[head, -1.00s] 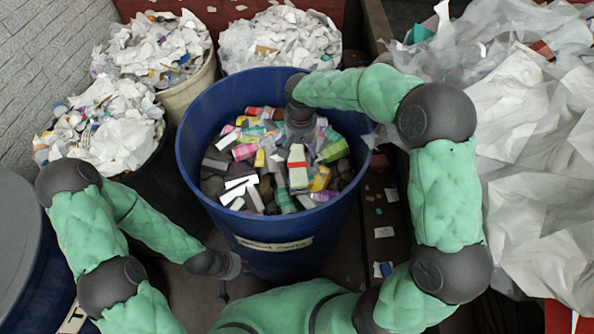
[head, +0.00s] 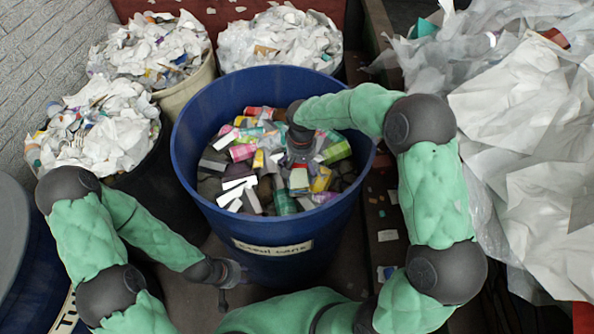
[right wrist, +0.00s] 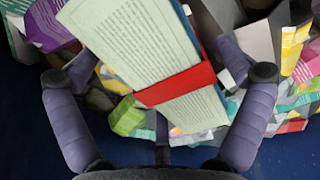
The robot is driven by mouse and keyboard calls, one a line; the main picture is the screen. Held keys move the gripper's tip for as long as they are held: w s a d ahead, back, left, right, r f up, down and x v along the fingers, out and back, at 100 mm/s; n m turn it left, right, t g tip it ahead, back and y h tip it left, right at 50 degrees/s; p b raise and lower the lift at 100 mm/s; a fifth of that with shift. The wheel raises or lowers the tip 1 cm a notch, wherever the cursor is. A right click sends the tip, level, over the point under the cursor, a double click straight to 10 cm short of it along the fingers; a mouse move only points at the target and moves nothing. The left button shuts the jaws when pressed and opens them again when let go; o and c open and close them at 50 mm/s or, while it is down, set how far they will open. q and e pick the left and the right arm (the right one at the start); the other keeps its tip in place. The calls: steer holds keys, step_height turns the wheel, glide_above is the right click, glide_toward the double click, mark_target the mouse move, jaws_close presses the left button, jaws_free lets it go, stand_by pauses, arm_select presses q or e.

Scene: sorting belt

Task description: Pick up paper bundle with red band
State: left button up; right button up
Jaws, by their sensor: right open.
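The paper bundle with a red band (right wrist: 184,86) lies tilted in the right wrist view, its printed page facing the camera. In the head view the bundle (head: 299,181) is on the pile inside the blue bin (head: 204,195), partly hidden by my right gripper (head: 299,158). In the right wrist view my right gripper (right wrist: 160,78) is open, with one finger on each side of the bundle and visible gaps between. My left gripper (head: 228,283) hangs outside the bin at its front left; its jaws are too small to read.
Cartons, cans and other packages fill the blue bin around the bundle. Bins of crumpled paper (head: 100,130) stand behind and left. Large white sheets (head: 525,130) are heaped at the right. The bin's raised rim surrounds my right gripper.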

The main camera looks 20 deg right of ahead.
steer(key=c, duration=1.2)
steer(key=shift+r, duration=0.15)
steer(key=shift+c, duration=0.2)
